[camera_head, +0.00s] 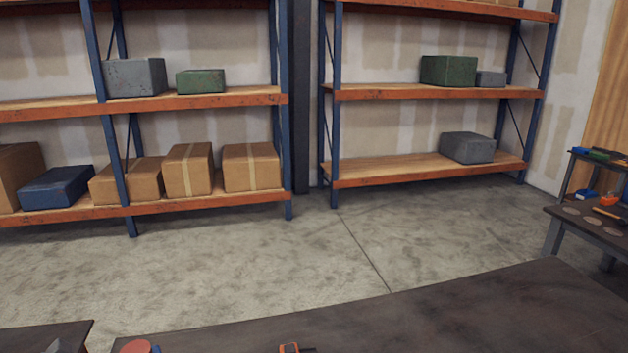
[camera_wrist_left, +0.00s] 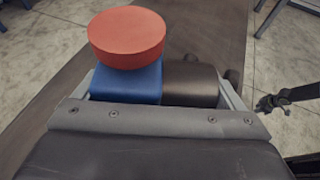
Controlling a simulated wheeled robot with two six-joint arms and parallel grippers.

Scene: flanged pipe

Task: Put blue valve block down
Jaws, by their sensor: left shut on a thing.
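The blue valve block (camera_wrist_left: 128,83) shows in the left wrist view with a round red cap (camera_wrist_left: 127,38) on top and a dark rounded part (camera_wrist_left: 190,82) beside it. My left gripper (camera_wrist_left: 162,90) is shut on it, with a grey finger on each side. In the head view only the red cap (camera_head: 134,346) and a sliver of blue show at the bottom edge. The block is over or on the dark table; I cannot tell if it touches. A black gripper (camera_wrist_left: 272,104), apparently my right one, shows at the right of the wrist view, too small to read.
The dark table (camera_head: 420,318) has a bare top along the front. A small orange and black thing (camera_head: 290,348) is cut off at the bottom edge. Another dark table (camera_head: 590,222) with tools stands at right. Shelves (camera_head: 430,168) with boxes line the wall beyond open floor.

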